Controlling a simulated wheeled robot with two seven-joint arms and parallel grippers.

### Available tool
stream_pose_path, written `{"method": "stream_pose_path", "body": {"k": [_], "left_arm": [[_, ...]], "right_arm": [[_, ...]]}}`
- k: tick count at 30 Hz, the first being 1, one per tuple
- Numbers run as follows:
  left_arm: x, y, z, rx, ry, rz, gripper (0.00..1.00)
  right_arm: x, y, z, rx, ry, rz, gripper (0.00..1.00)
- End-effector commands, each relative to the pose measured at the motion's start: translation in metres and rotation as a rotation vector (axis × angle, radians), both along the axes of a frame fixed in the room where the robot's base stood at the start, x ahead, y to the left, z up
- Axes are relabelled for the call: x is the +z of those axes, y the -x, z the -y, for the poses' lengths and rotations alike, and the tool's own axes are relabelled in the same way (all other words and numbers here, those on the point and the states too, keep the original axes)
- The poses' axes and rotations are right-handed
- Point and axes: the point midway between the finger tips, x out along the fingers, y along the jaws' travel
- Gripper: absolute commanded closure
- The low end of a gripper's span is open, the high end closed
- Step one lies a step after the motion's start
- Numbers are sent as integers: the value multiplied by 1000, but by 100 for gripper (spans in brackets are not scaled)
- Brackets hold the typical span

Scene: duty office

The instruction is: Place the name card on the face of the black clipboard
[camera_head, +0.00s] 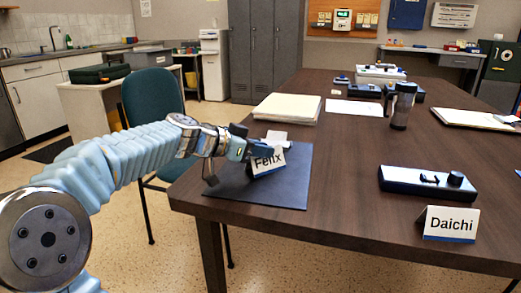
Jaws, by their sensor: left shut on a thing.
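The name card (268,162), a folded white card reading "Felix" with a blue lower edge, is in my left gripper (261,149). The gripper is shut on the card's upper part. The black clipboard (286,193) lies flat at the table's near left edge. The card is upright over the clipboard's middle; I cannot tell if its lower edge touches the face. A small pale piece (277,136) shows just behind the gripper, partly hidden. My right gripper is not in view.
A paper stack (287,108) lies behind the clipboard, and a tumbler (403,106) stands farther right. The table (345,190) is clear right of the clipboard.

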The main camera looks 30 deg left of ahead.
Motion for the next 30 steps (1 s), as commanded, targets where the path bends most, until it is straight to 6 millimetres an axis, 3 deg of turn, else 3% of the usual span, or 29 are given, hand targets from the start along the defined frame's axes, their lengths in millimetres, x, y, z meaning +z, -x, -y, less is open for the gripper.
{"method": "stream_pose_path", "body": {"k": [1, 6, 16, 30], "left_arm": [[-1, 0, 0, 0, 0, 0, 76], [0, 0, 0, 0, 0, 0, 55], [4, 0, 0, 0, 0, -1, 55], [38, 80, -41, 1, -2, 2, 55]], "right_arm": [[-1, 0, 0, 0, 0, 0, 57], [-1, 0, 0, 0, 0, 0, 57], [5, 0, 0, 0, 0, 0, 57], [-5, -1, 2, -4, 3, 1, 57]]}}
